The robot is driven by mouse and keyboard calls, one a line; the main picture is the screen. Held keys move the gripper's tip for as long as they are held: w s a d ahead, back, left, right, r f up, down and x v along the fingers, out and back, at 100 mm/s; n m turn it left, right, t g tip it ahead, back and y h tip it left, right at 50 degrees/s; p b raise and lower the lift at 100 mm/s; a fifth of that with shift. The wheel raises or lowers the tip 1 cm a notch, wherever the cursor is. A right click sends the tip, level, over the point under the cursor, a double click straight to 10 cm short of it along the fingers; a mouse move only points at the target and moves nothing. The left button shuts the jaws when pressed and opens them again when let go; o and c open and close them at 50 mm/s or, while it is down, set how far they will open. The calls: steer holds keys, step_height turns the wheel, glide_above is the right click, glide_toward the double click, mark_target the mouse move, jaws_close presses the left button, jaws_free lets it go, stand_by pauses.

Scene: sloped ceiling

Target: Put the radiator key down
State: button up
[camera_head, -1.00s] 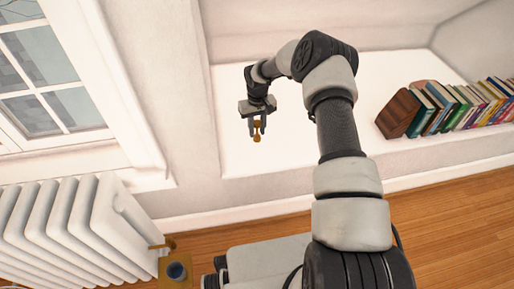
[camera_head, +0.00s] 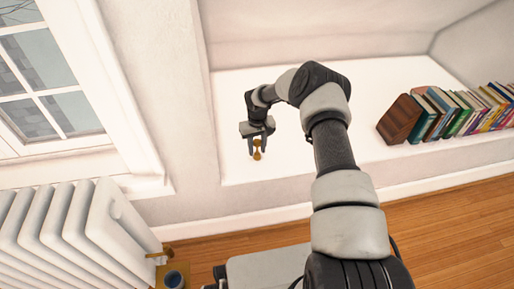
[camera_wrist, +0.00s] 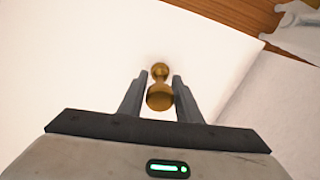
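The radiator key (camera_head: 257,152) is a small brass-coloured piece with rounded ends. It hangs between the fingertips of my gripper (camera_head: 257,148), in front of the white alcove ledge in the head view. In the wrist view the key (camera_wrist: 160,97) sits between the two dark fingers of my gripper (camera_wrist: 161,76), with its smaller end beyond the tips. My gripper is shut on it. I cannot tell whether the key touches the white ledge (camera_head: 300,110) below it.
A row of books (camera_head: 450,112) leans on the ledge at the right. A white radiator (camera_head: 75,235) stands at the lower left under the window (camera_head: 45,80). A small wooden stand (camera_head: 186,268) with a dark blue cup is beside it. The ledge around my gripper is bare.

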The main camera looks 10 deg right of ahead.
steer(key=shift+o, duration=1)
